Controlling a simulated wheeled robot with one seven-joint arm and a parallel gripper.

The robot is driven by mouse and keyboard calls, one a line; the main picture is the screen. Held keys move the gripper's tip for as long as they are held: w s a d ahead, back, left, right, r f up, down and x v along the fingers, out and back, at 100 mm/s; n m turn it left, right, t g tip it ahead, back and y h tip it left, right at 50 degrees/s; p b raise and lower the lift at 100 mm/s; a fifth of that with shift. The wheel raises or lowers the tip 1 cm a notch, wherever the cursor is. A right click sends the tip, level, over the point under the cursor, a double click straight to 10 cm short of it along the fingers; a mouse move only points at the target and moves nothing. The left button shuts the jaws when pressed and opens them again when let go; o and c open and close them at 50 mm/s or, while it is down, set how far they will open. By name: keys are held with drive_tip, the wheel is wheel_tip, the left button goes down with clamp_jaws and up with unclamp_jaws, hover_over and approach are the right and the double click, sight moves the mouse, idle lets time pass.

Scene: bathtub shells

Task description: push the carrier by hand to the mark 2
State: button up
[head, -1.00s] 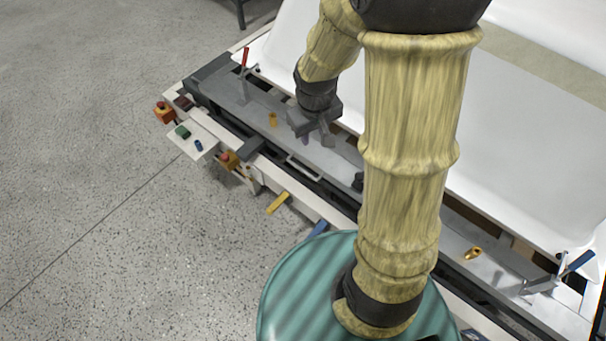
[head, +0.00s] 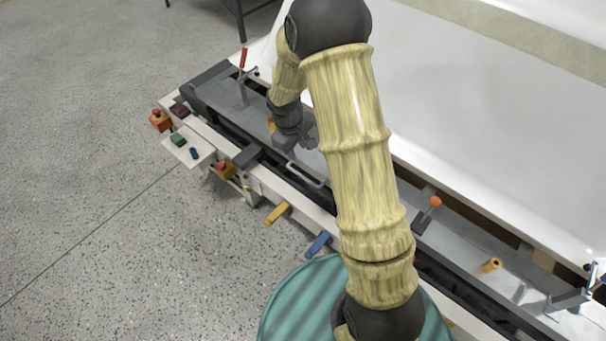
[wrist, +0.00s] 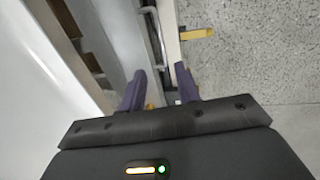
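The carrier appears to be the long grey plate (head: 225,92) under the white tub shell (head: 480,110), with a red-handled clamp (head: 243,60) at its far left end. A pale bar handle (head: 306,174) sits along its front side; a pale bar also shows in the wrist view (wrist: 150,32). My gripper (head: 304,142) is low over the plate, just behind the handle. In the wrist view its two purple fingers (wrist: 160,72) are apart with nothing visibly held. I cannot tell whether a finger touches the handle. No number 2 is legible.
Yellow (head: 277,213) and blue (head: 318,245) tabs stick out from the front rail. An orange-knobbed lever (head: 434,203) stands right of my arm. Open speckled floor (head: 90,200) lies left.

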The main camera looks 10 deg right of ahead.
sight(304, 177)
drive_tip(key=f, duration=0.5)
drive_tip(key=w+d+f+b, duration=0.1)
drive_tip(key=f, duration=0.5)
drive_tip(key=d+f, duration=0.1)
drive_tip(key=f, duration=0.4)
drive_tip(key=shift+w+d+f+b, duration=0.2)
drive_tip(key=shift+w+d+b, duration=0.1)
drive_tip(key=shift+w, duration=0.1)
clamp_jaws()
